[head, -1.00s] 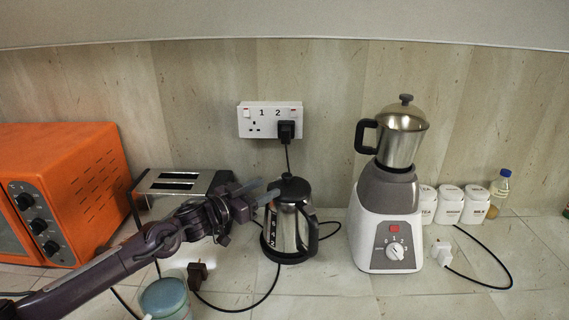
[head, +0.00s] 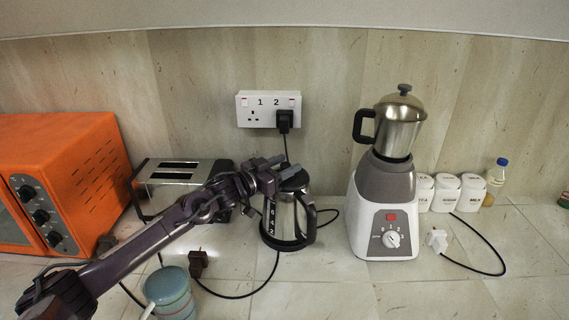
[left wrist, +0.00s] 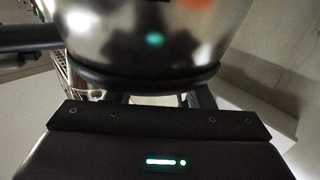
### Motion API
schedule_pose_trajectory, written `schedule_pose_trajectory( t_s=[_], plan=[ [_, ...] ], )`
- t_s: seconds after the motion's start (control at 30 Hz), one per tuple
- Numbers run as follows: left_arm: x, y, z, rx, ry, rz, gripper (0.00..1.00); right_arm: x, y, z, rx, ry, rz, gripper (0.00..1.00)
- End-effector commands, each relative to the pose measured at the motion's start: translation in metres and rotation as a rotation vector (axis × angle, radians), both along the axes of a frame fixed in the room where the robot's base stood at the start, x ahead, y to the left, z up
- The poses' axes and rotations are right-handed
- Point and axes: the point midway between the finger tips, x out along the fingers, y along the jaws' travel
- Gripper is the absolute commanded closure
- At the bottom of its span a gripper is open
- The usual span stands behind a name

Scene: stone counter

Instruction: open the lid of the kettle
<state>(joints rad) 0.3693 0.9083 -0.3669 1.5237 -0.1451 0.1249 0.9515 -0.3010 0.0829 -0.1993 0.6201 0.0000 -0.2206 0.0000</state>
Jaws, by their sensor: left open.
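The kettle (head: 282,222) is a steel jug with a black base, a black handle on its right side and a dark lid (head: 296,181). It stands upright on the counter, and the lid looks shut, though the gripper partly covers it. My left gripper (head: 279,168) is open at the kettle's top left, its fingertips by the lid; I cannot tell if they touch. In the left wrist view the shiny steel body (left wrist: 150,40) fills the top, with a dark rim near the fingers (left wrist: 158,98). My right gripper is not in view.
A steel toaster (head: 180,175) and an orange oven (head: 65,180) stand to the left. A blender (head: 388,195) stands right of the kettle. Black cables cross the counter. A wall socket (head: 268,109) is behind.

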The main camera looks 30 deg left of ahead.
Motion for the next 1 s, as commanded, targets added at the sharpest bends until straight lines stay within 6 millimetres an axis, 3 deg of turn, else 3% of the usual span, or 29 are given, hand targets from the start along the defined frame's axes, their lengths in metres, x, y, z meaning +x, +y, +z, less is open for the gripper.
schedule_pose_trajectory(
  t_s=[0.3,0.67,1.0],
  plan=[
    [0.0019,-0.0009,-0.0004,0.0,0.0,0.0,0.52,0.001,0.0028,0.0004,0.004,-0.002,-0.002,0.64],
    [0.0017,-0.0008,-0.0003,0.0,0.0,0.0,0.99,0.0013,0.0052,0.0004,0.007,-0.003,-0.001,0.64],
    [0.0015,0.0014,0.0001,0.013,-0.01,0.0,1.0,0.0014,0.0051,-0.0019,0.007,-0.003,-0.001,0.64]
  ],
)
